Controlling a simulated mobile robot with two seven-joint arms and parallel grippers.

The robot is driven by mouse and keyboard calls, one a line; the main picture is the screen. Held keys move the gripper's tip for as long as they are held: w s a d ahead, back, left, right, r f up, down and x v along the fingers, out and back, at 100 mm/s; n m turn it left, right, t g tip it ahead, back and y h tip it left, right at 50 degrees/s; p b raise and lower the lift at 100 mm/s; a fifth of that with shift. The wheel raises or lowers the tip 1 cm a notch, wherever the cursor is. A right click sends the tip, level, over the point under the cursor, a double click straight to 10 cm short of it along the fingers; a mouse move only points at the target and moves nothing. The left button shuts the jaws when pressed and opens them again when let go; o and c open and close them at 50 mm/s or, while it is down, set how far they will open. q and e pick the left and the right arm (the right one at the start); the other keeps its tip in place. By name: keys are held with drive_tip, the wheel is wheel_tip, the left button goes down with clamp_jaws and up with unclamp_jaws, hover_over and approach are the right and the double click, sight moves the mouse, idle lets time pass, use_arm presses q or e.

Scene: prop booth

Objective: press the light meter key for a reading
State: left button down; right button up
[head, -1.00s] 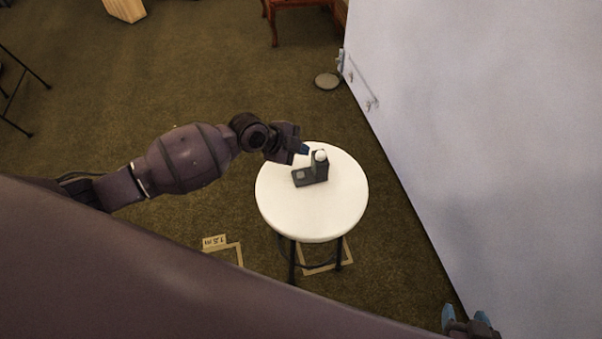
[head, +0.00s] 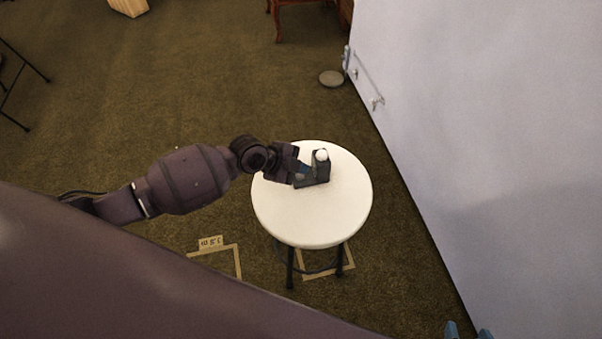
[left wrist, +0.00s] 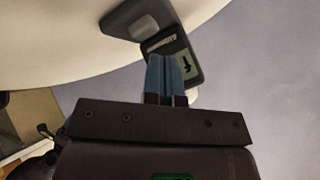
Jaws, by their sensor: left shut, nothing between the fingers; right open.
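The light meter (head: 321,170) is a dark grey L-shaped device with a white ball on its upright part. It stands on the round white table (head: 325,215). Its pale square key (head: 299,178) is on the low base, partly by my fingers. In the left wrist view the key (left wrist: 143,26) is beyond my fingertips, and a greenish display (left wrist: 187,66) is partly hidden behind them. My left gripper (head: 303,170) is shut and empty, its blue fingertips close over the meter; I cannot tell whether they touch it. My right gripper (head: 467,331) shows only as blue fingertips at the bottom edge.
A large pale wall panel (head: 490,120) stands right of the table. Tape marks and a small label (head: 211,242) lie on the brown carpet. A round grey disc (head: 331,78) and a wooden chair (head: 290,8) are farther back. The table's front is clear.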

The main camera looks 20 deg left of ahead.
drive_tip(key=shift+s+f, duration=0.35)
drive_tip(key=shift+s, duration=0.1)
drive_tip(key=shift+w+r, duration=0.2)
drive_tip(key=shift+w, duration=0.2)
idle(0.5)
drive_tip(key=shift+s+f, duration=0.15)
drive_tip(key=shift+s, duration=0.15)
use_arm(q)
drive_tip(key=shift+f, duration=0.1)
drive_tip(key=shift+f+b, duration=0.3)
drive_tip(key=shift+f, duration=0.05)
use_arm(e)
drive_tip(key=shift+s+f, duration=0.3)
drive_tip(key=shift+f, duration=0.25)
drive_tip(key=shift+w+r, duration=0.1)
drive_tip(key=shift+w, duration=0.1)
drive_tip(key=shift+w+a, duration=0.1)
drive_tip(key=shift+w, duration=0.05)
